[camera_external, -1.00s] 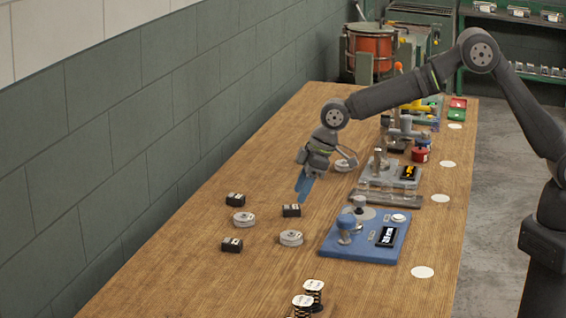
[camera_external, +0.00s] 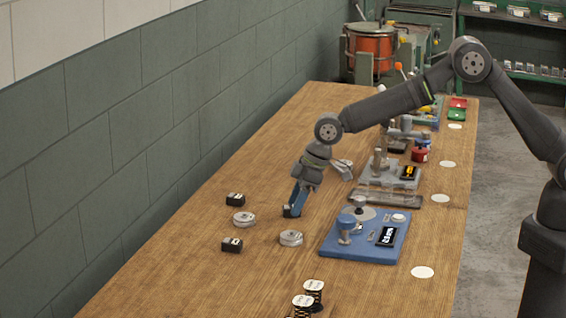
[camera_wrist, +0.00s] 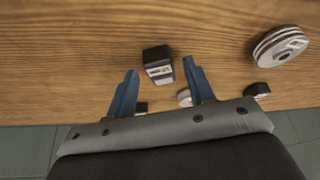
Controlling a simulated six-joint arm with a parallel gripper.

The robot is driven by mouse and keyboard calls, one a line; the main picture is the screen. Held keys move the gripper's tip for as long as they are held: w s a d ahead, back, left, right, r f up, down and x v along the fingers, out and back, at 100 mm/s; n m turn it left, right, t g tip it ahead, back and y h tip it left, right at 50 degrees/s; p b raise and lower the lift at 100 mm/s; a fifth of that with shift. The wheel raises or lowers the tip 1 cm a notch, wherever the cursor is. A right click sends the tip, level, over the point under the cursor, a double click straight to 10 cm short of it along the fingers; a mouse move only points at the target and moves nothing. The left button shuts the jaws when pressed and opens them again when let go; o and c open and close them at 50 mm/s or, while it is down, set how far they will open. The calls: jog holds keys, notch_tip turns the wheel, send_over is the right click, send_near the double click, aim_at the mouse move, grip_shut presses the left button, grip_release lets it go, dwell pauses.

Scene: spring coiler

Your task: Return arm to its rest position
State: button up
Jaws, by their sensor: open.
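My gripper (camera_external: 293,208) is low over the wooden table, pointing down, with its blue fingers at a small black block. In the wrist view the two blue fingers (camera_wrist: 160,78) are spread apart and empty. The black block with a pale label (camera_wrist: 158,62) lies a little beyond and between the fingertips. In the external view the fingers largely hide this block. My arm reaches across the table from the right, bent at the elbow.
Two other black blocks (camera_external: 235,199) (camera_external: 232,244) and grey discs (camera_external: 243,218) (camera_external: 291,238) lie nearby. The blue coiler base (camera_external: 365,240) stands to the right, with a grey fixture (camera_external: 392,175) behind it. The table's left side is mostly clear.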

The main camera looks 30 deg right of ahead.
notch_tip(320, 180, up, 4)
jog(key=shift+a+r, duration=0.1)
jog(key=w+d+r, duration=0.5)
jog(key=d+r, duration=0.2)
jog(key=d, duration=0.4)
jog(key=w+d+f+m+t+h, duration=0.1)
jog(key=w+d+m, duration=0.15)
jog(key=w, duration=0.65)
jog(key=w+d+m, duration=0.2)
jog(key=w+d, duration=0.2)
jog(key=w, duration=0.4)
jog(key=shift+n, duration=0.25)
jog(key=a+f, duration=0.2)
jog(key=a, duration=0.2)
jog(key=s+a+f, duration=0.1)
jog(key=a+f, duration=0.1)
jog(key=a, duration=0.1)
jog(key=s+a+f, duration=0.1)
jog(key=a+f, duration=0.1)
jog(key=a, duration=0.2)
jog(key=shift+s+a+f, duration=0.2)
jog(key=shift+a+f, duration=0.15)
jog(key=shift+f, duration=0.05)
jog(key=shift+a+f, duration=0.15)
jog(key=shift+f, duration=0.8)
